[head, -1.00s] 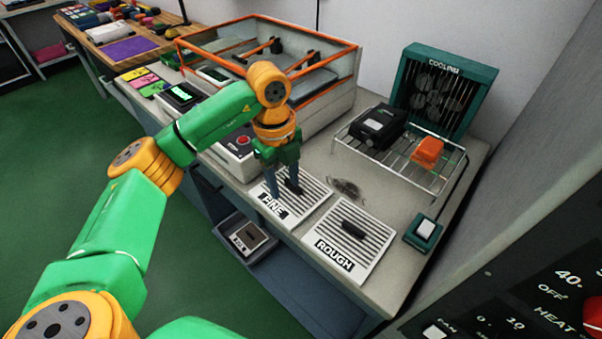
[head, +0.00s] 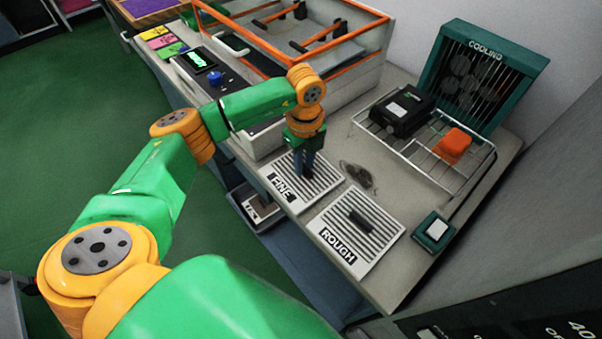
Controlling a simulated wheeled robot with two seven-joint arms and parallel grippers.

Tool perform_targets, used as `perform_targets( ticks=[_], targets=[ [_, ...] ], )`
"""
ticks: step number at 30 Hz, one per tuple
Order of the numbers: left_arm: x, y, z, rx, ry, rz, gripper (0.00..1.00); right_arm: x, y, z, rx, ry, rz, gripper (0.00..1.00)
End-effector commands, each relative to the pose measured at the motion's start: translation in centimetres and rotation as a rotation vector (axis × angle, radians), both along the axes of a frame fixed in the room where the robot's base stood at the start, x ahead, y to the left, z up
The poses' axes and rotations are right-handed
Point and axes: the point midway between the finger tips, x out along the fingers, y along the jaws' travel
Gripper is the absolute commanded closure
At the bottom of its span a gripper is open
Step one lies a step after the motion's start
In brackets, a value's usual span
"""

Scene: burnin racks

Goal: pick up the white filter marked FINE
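The white filter marked FINE (head: 317,191) is a slatted white panel at the front of the bench, with its black label on the front edge. My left gripper (head: 305,174) points down at the middle of this filter. Its two dark fingers are close together where the filter's dark handle is, and they hide that handle; they look shut on it. The filter seems to lie flat on the bench; I cannot see a gap beneath it. A similar filter marked ROUGH (head: 371,237) lies to its right, its dark handle bare. My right gripper is out of view.
A wire rack (head: 455,181) with a black box (head: 402,110) and an orange block (head: 453,145) stands before the teal COOLING unit (head: 481,75). An orange-framed case (head: 330,45) stands behind. A teal pad (head: 434,231) lies at right. A lower tray (head: 252,209) shows below the bench.

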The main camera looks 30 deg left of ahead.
Motion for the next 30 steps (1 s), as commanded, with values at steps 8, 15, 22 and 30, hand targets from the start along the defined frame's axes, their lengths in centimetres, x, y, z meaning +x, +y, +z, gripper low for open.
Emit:
perform_targets(
  ticks=[8,15,22,30],
  targets=[
    [0.0,0.0,0.0,0.000,-0.001,0.000,1.00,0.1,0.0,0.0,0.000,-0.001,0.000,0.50],
    [0.0,0.0,0.3,-0.002,-0.001,0.000,1.00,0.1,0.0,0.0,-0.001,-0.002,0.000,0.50],
    [-0.3,0.5,3.8,-0.001,-0.006,0.001,1.00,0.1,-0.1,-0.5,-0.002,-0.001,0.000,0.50],
    [-5.0,4.6,9.6,0.002,-0.004,0.003,1.00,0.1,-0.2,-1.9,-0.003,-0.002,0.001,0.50]
  ],
)
